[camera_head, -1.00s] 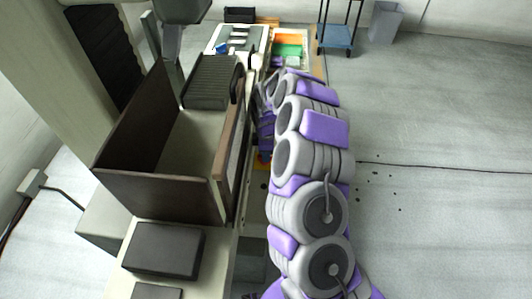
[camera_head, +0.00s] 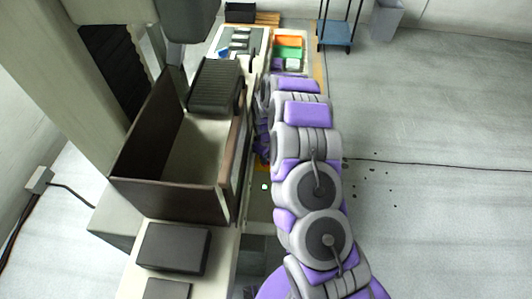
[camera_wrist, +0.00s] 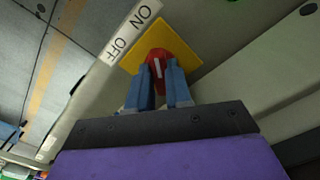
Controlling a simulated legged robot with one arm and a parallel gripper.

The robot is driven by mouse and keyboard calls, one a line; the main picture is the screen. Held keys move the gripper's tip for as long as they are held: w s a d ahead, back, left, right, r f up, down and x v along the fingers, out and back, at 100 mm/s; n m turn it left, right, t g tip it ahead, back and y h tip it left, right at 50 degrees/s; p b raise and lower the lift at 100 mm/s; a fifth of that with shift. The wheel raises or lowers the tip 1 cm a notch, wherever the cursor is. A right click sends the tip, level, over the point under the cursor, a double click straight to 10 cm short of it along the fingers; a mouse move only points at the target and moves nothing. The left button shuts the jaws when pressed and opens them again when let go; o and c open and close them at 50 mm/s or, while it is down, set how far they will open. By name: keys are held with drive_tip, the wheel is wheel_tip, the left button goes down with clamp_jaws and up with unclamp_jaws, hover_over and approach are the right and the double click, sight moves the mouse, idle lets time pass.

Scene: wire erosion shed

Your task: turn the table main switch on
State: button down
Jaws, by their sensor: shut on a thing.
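The main switch is a red knob (camera_wrist: 158,62) with a white mark on a yellow plate (camera_wrist: 185,35), seen in the wrist view.
A small green light (camera_head: 264,186) glows on the machine front below the plate. A brown open-topped tank (camera_head: 165,188) stands left of my arm. A blue-shelved cart (camera_head: 335,35) and a grey bin (camera_head: 387,20) stand behind.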

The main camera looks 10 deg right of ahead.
drive_tip(key=shift+w+r+m+p, duration=0.1)
drive_tip(key=shift+m+p, duration=0.45)
drive_tip(key=shift+m, duration=0.25)
drive_tip(key=c, duration=1)
unclamp_jaws()
drive_tip(key=shift+c, duration=0.2)
wheel_tip(320, 180, up, 17)
drive_tip(key=p, duration=0.2)
drive_tip(key=shift+a, duration=0.1)
